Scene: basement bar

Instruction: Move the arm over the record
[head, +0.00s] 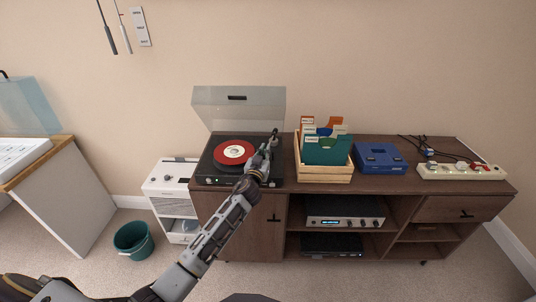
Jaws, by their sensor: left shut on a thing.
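A turntable (206,174) with its clear lid (238,107) raised stands on the left end of a brown sideboard. A red record (234,152) with a pale centre lies on its platter. My left gripper (268,144) is at the right side of the turntable, beside the record and where the tone arm would be. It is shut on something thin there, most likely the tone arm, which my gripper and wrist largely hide. I cannot make out the tone arm's head. My right gripper is not in view.
Right of the turntable, a wooden crate (325,174) holds record sleeves. Beyond it are a blue device (379,158) and a white power strip (461,171) with cables. A white cabinet (170,190) and green bin (133,240) stand left of the sideboard (262,222).

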